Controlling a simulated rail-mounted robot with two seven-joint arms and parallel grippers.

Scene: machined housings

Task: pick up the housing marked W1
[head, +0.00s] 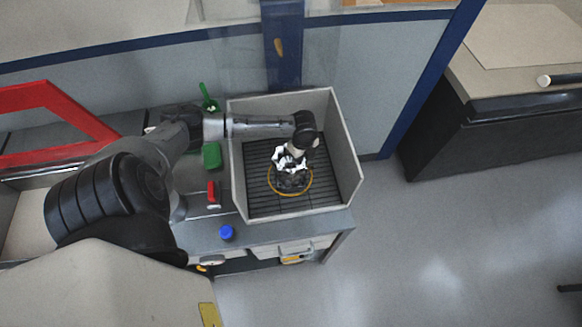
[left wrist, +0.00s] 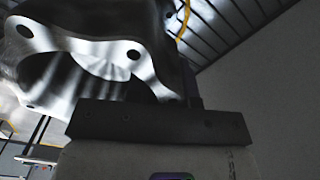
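A shiny, bare-metal housing (head: 290,158) is in the grey-walled bin, above or within a yellow ring (head: 270,184) on the dark slatted floor. No W1 marking is readable on it. My left gripper (head: 297,149) reaches down into the bin from above and is right at the housing. In the left wrist view the housing (left wrist: 85,55) fills the upper left, with bolt holes and a ribbed cavity, close against the dark gripper bar (left wrist: 160,122). The fingertips are hidden, so I cannot tell whether they grip it. My right gripper is not in view.
The bin's walls (head: 348,160) stand close around my left gripper. On the bench left of the bin are a green block (head: 211,156), a red-handled item (head: 212,193) and a blue cap (head: 227,232). A red frame (head: 50,100) stands at the far left.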

